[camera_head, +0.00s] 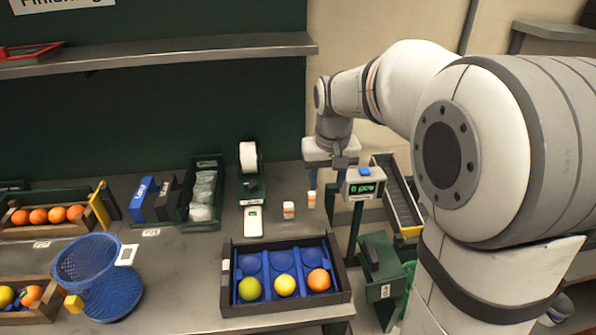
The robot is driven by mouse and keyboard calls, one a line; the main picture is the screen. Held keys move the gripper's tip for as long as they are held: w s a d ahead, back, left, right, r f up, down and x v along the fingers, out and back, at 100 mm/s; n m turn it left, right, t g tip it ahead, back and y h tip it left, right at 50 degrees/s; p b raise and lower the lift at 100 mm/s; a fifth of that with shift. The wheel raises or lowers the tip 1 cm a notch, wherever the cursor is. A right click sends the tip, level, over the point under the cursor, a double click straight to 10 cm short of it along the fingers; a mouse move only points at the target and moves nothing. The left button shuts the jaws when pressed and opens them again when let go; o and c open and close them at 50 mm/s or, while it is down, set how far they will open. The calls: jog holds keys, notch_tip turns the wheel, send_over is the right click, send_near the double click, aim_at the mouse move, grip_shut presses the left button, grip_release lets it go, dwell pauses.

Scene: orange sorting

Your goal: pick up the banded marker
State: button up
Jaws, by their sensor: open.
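Two small white pieces with an orange band stand on the grey table: one (289,210) right of the white scale-like device, the other (311,199) slightly farther right and back. I cannot tell which one is the banded marker. My gripper (326,186) points down at the back right of the table, open. The other finger is largely hidden by the green display unit (365,185).
A black crate (340,288) with blue cups and several fruits stands in front. A tilted grey chute (397,195) stands right.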

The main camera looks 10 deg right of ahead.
jog(key=w+f+g+b, duration=0.1)
jog(key=w+f, duration=0.6)
jog(key=w, duration=0.4)
send_over(312, 198)
jog(key=shift+g, duration=0.3)
jog(key=f, duration=0.6)
jog(key=shift+w+a+f+b, duration=0.2)
jog(key=shift+b, duration=0.1)
jog(key=shift+w+f, duration=0.1)
jog(key=shift+f, duration=0.2)
jog(key=f, duration=0.2)
jog(key=f+p, duration=0.1)
jog(key=f, duration=0.2)
jog(key=f+p, duration=0.1)
jog(key=f, duration=0.1)
jog(key=shift+w+d+f, duration=0.2)
jog(key=shift+w+d, duration=0.05)
jog(key=shift+c, duration=0.6)
grip_shut()
